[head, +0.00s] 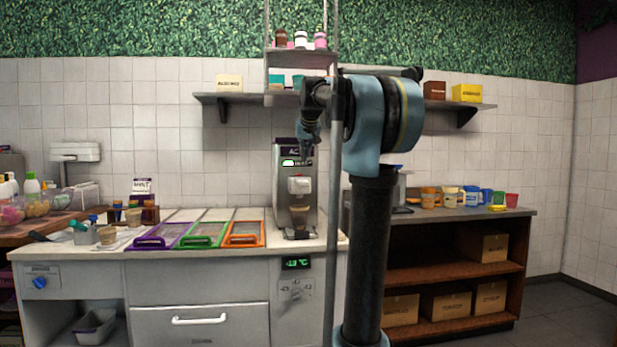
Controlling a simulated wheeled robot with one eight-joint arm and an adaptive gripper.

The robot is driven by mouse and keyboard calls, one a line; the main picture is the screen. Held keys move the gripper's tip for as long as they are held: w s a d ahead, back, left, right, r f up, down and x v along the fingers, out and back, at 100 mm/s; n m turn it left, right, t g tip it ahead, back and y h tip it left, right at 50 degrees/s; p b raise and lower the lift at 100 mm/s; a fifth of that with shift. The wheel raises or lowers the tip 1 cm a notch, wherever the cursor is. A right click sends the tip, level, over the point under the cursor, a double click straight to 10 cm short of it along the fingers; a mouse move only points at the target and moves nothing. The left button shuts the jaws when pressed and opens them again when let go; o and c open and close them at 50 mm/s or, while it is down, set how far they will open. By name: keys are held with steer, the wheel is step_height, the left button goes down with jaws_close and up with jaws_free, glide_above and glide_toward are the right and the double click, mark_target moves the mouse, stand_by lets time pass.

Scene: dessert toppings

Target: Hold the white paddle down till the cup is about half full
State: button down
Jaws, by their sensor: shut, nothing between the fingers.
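The dispensing machine (280,205) stands on the counter left of my arm, a grey upright unit with a dark top and a small green display. The white paddle (300,185) is on its front. A small beige cup (299,213) stands in the machine below the paddle; its fill level is too small to tell. My gripper (305,156) is shut and empty, pointing down in front of the machine's top, above the paddle in the picture. It looks apart from the paddle, though depth is hard to judge.
Purple, green (204,234) and orange (244,234) framed lids lie left of the machine. Cups and jars (133,215) stand farther left. A shelf (238,97) hangs above. Colored containers (450,197) stand on the right counter. My arm hides the counter between.

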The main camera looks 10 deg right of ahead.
steer(key=w+r, duration=0.1)
steer(key=w+d+r, duration=0.1)
steer(key=w, duration=0.1)
steer(key=shift+r, duration=0.3)
glide_above(302, 182)
steer(key=w, duration=0.1)
steer(key=f, duration=0.7)
steer(key=shift+d, duration=0.35)
step_height(302, 182, down, 3)
steer(key=shift+w+f, duration=0.1)
steer(key=shift+f, duration=0.5)
steer(key=shift+d, duration=0.15)
steer(key=shift+t, duration=0.3)
